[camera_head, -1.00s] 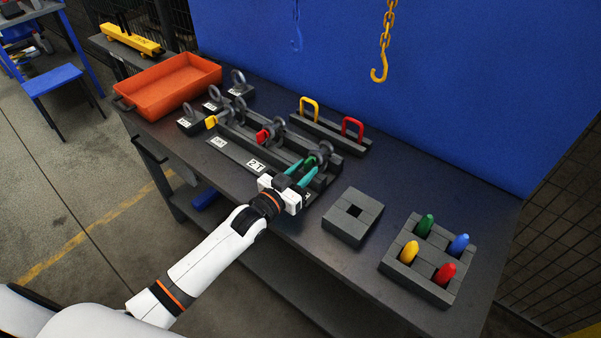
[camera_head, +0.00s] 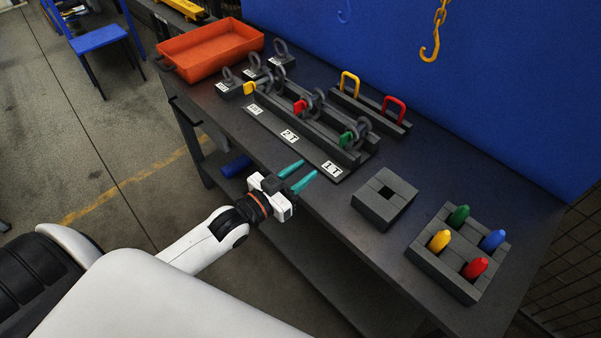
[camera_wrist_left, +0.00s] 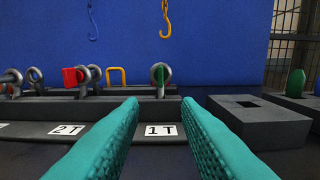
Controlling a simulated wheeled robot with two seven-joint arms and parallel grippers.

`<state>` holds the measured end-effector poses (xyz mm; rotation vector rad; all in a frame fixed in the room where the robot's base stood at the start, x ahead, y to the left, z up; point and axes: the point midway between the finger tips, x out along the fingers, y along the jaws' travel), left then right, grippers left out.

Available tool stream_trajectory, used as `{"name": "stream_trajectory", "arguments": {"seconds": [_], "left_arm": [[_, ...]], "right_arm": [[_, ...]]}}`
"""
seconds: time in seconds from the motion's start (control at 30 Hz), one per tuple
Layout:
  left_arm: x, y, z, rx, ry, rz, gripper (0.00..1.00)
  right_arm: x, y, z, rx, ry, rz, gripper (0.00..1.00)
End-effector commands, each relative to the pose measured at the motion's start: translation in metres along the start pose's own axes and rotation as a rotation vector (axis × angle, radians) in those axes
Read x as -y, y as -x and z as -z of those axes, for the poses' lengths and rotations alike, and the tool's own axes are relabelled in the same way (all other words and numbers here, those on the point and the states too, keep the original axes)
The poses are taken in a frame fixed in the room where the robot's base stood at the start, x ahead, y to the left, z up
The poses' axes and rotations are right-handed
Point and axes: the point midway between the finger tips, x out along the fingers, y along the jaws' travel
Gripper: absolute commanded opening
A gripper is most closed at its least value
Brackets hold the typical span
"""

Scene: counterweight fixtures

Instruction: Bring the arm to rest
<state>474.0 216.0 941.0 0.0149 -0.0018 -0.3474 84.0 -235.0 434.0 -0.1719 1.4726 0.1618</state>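My left gripper (camera_head: 297,176) is in front of the bench's front edge, with teal fingers apart and nothing between them. Its fingers also show in the left wrist view (camera_wrist_left: 160,140), pointing toward the rack. The fixture rack (camera_head: 316,143) carries labels and several grey shackles. A green-tagged shackle (camera_head: 349,138) stands at the 1T label (camera_head: 331,168), clear of my fingers. A red-tagged shackle (camera_head: 302,106) stands near the 2T label (camera_head: 289,136). A yellow-tagged one (camera_head: 251,88) stands at the left end. My right gripper does not show.
An orange tray (camera_head: 211,50) and labelled weights with rings stand at the back left. A square block with a hole (camera_head: 384,197) and a holder with coloured pegs (camera_head: 440,265) stand to the right. A yellow hook (camera_head: 429,52) hangs above the bench.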

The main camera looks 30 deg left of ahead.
Motion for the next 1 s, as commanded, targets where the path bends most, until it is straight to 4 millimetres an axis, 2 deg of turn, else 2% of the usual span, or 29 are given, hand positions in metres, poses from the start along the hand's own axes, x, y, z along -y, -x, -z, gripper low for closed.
{"name": "stream_trajectory", "arguments": {"seconds": [0.4,0.57,0.67,0.77,0.9,1.0], "left_arm": [[0.001,0.000,0.001,-0.008,0.001,-0.002,0.30],[0.012,0.007,0.017,-0.130,0.007,-0.030,0.30],[0.023,0.021,0.035,-0.289,0.013,-0.063,0.30],[0.035,0.043,0.053,-0.472,0.019,-0.097,0.30],[0.049,0.082,0.072,-0.716,0.031,-0.131,0.30],[0.057,0.108,0.079,-0.852,0.042,-0.147,0.30]], "right_arm": [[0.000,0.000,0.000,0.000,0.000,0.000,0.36],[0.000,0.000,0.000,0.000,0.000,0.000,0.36],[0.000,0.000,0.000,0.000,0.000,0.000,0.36],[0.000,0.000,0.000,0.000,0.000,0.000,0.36],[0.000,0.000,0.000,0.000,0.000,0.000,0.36],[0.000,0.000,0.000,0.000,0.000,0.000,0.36]]}}
